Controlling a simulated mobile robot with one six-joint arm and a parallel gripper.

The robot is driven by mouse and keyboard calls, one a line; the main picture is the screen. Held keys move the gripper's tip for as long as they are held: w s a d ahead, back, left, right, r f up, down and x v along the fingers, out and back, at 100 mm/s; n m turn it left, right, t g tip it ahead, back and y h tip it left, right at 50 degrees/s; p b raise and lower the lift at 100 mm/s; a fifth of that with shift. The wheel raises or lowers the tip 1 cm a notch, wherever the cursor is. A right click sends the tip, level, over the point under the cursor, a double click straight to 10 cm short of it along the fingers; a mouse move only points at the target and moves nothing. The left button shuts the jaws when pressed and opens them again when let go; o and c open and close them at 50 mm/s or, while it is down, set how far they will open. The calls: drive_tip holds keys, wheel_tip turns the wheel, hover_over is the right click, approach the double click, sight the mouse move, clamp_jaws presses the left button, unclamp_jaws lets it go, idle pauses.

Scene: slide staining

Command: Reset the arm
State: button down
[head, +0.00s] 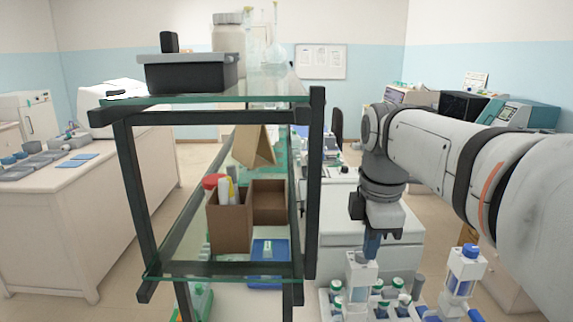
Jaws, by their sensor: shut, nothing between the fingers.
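My arm (430,150) reaches in from the right side of the head view and bends down at its wrist. My gripper (371,246) points straight down and is shut, with nothing held. It is over the work surface, just above or behind a white holder (361,270); I cannot tell whether it touches the holder. The fingertips are small and partly hidden near the holder's top.
A dark-framed glass shelf (316,190) stands left of my gripper, bearing a black box (190,73) and cardboard boxes (230,222). Several green-capped bottles (397,283) and a blue-capped bottle (468,262) stand below and right of the gripper.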

drive_tip(key=s+f+m+t+b, duration=0.2)
drive_tip(key=s+f+m, duration=0.9)
drive_tip(key=f+m, duration=0.4)
drive_tip(key=m, duration=0.2)
drive_tip(key=shift+f+m, duration=0.3)
drive_tip(key=shift+f, duration=0.05)
